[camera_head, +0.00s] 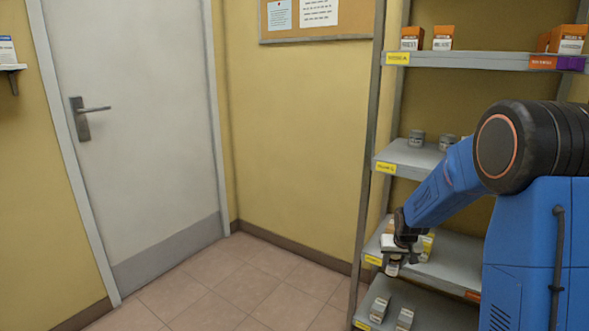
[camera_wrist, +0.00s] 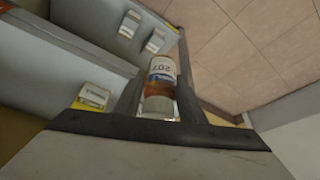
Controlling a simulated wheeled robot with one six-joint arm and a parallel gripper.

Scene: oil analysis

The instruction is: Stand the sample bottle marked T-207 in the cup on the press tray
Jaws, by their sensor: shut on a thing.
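The sample bottle (camera_wrist: 160,82) is amber with a white label that reads 207 in the wrist view. My gripper (camera_wrist: 158,108) is shut on it, with one finger on each side. In the head view my gripper (camera_head: 404,246) is at the front edge of a lower shelf, and the bottle (camera_head: 393,266) hangs under it in front of that shelf. The press tray and its cup are not in view.
A grey shelving unit (camera_head: 470,61) at the right holds small boxes and jars (camera_head: 417,138). White boxes (camera_head: 379,308) stand on the lowest visible shelf. A closed door (camera_head: 140,140) is at the left. The tiled floor (camera_head: 240,285) between is clear.

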